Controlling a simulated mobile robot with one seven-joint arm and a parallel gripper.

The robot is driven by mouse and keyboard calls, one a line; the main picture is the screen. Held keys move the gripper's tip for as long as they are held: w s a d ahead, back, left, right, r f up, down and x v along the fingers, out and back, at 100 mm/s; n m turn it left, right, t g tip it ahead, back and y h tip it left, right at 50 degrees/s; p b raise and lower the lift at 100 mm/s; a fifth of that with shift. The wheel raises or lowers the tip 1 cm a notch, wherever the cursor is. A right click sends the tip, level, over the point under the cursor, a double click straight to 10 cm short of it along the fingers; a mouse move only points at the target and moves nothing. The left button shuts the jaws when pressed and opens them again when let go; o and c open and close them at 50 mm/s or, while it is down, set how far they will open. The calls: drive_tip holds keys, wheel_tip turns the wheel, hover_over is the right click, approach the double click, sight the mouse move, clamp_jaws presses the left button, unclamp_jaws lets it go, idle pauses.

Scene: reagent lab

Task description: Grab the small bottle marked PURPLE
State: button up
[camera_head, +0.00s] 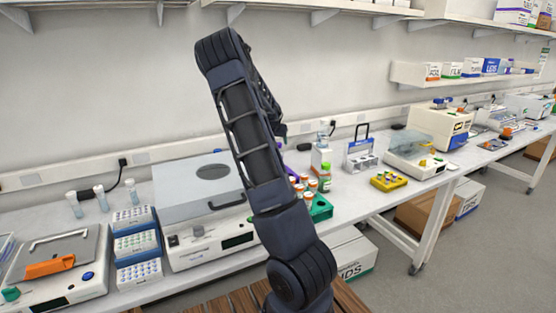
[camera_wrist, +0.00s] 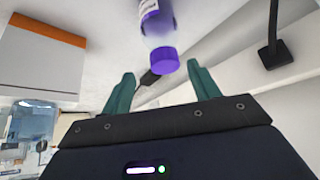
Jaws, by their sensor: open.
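A bottle (camera_wrist: 155,18) with a purple cap (camera_wrist: 164,61) and a purple and white label shows at the top of the wrist view. The print on its label is too small to read. My gripper (camera_wrist: 162,86) has its two green fingers spread, with nothing between them. The cap lies just beyond the fingertips, roughly centred on the gap, and seems apart from both fingers. In the head view my arm hides most of this spot; only a bit of purple (camera_head: 291,171) shows beside the arm.
Orange-capped bottles and a green rack (camera_head: 321,208) stand right of my arm on the bench. A yellow rack (camera_head: 390,181) is farther right, and a grey-lidded machine (camera_head: 200,195) is to the left. In the wrist view an orange and white box (camera_wrist: 42,55) is at left.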

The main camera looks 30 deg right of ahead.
drive_tip(key=x, duration=0.6)
drive_tip(key=shift+w, duration=0.3)
drive_tip(key=shift+a, duration=0.15)
clamp_jaws()
